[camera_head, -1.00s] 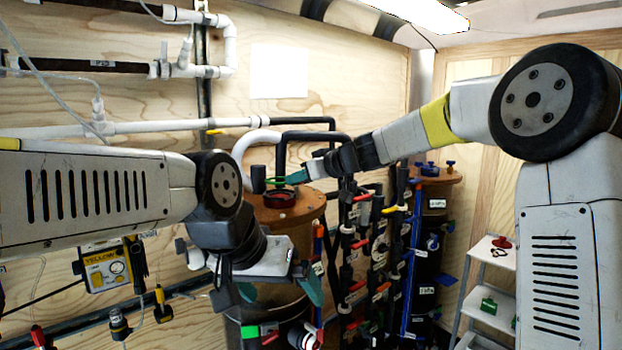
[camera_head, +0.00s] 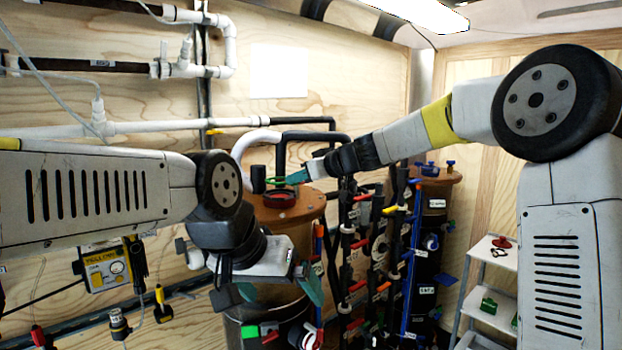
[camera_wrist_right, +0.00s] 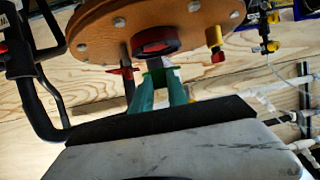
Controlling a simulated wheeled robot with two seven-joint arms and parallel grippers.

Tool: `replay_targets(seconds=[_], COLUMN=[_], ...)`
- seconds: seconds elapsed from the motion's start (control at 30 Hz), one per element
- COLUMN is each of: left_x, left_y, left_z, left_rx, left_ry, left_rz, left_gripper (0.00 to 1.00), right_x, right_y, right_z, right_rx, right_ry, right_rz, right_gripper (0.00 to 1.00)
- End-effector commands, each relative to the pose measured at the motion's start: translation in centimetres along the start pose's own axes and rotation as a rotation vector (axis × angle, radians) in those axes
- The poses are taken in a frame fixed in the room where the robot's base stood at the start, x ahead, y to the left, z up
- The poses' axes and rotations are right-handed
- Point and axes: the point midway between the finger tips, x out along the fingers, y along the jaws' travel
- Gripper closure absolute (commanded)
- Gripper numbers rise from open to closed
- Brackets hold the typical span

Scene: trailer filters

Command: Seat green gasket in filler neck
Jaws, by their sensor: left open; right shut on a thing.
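The filler neck (camera_head: 279,198) is a dark red-rimmed ring on the orange-brown lid of a tank. It shows again in the right wrist view (camera_wrist_right: 157,42). My right gripper (camera_head: 288,180) is just above and beside the neck, its teal fingers pointing left. In the wrist view (camera_wrist_right: 159,82) its fingers are shut on the green gasket (camera_wrist_right: 155,76), of which only a small part shows at the tips. The gasket appears apart from the neck. My left gripper (camera_head: 280,288) is open and empty, low in front of the tank.
The tank lid (camera_head: 312,205) carries bolts and a black upright pipe stub (camera_head: 258,179) close to the neck. A manifold of pipes and coloured valves (camera_head: 372,250) stands right of the tank. A white shelf (camera_head: 490,255) is at the far right.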

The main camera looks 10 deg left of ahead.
Motion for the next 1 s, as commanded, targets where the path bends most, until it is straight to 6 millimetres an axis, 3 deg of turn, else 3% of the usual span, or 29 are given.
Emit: replay_targets(seconds=[1.0], left_x=[0.0], left_y=[0.0], left_z=[0.0], left_rx=[0.0], left_ry=[0.0], left_rz=[0.0], left_gripper=[0.0], right_x=[0.9], right_y=[0.0], right_z=[2.1], right_rx=[0.001], right_ry=[0.0], right_rz=[0.0], right_gripper=[1.0])
